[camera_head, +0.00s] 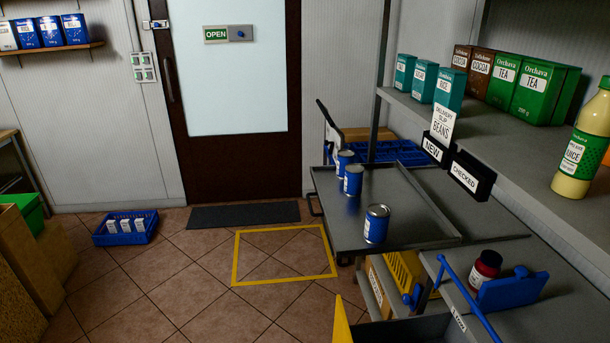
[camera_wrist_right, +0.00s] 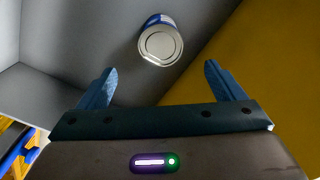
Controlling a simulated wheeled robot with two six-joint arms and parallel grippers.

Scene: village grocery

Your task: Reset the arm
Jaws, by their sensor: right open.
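My right gripper (camera_wrist_right: 160,82) shows in the right wrist view with its two blue fingers spread apart and nothing between them. A can (camera_wrist_right: 161,44) with a blue label and a pale metal end lies beyond the fingertips, apart from them. It rests between grey surfaces and a yellow panel (camera_wrist_right: 250,85). Neither gripper can be made out in the head view.
A grey tray (camera_head: 420,215) holds several blue cans, one of them near its front (camera_head: 377,224). A red-labelled jar (camera_head: 486,268) stands on the grey counter at right. A yellow floor square (camera_head: 284,281) is empty. A blue crate (camera_head: 125,239) sits on the floor.

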